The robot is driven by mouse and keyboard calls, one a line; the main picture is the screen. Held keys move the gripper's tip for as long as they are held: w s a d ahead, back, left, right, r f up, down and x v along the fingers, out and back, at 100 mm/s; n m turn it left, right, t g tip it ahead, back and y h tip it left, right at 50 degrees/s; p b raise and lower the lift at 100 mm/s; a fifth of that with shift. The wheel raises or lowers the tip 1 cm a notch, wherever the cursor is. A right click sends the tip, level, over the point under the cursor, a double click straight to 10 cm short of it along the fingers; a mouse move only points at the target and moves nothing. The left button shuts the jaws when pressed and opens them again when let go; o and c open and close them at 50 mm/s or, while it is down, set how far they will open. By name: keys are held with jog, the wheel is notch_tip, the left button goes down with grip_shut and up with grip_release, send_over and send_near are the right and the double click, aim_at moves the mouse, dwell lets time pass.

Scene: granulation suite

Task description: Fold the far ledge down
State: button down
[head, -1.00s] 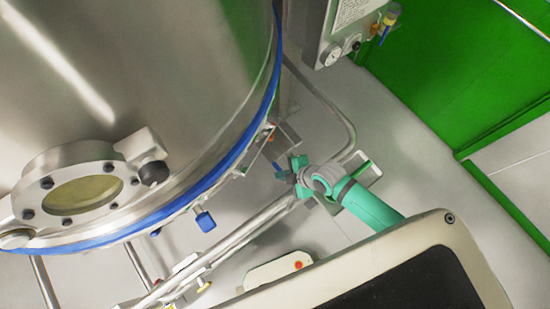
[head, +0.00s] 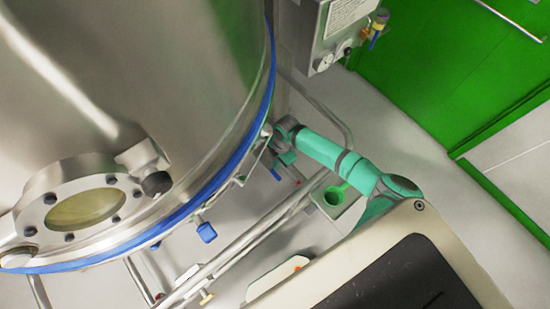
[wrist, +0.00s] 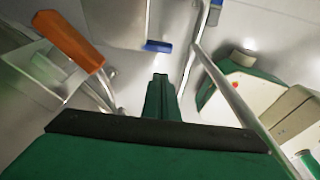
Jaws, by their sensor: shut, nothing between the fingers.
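A narrow steel ledge or bracket (head: 256,160) sticks out at the rim of the steel vessel, on its far right side; I cannot tell its exact fold angle. My gripper (head: 285,158) is beside it at the end of the teal arm, and the arm partly hides this area. In the wrist view the green fingers (wrist: 160,97) are together and empty. Ahead of them are a flat steel plate (wrist: 115,22) and a blue tab (wrist: 158,46), apart from the fingertips in the picture. I cannot tell whether the plate is the same ledge.
The vessel (head: 130,80) with its blue band fills the left. A blue knob (head: 206,232) hangs below its nearer rim. Steel pipes (head: 235,240) run beneath. An orange handle (wrist: 70,40) is left of the fingers.

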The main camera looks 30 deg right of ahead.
send_over(276, 177)
jog(key=f, duration=0.9)
jog(key=shift+a, duration=0.25)
jog(key=shift+d+f, duration=0.3)
jog(key=shift+f, duration=0.55)
jog(key=shift+f, duration=0.15)
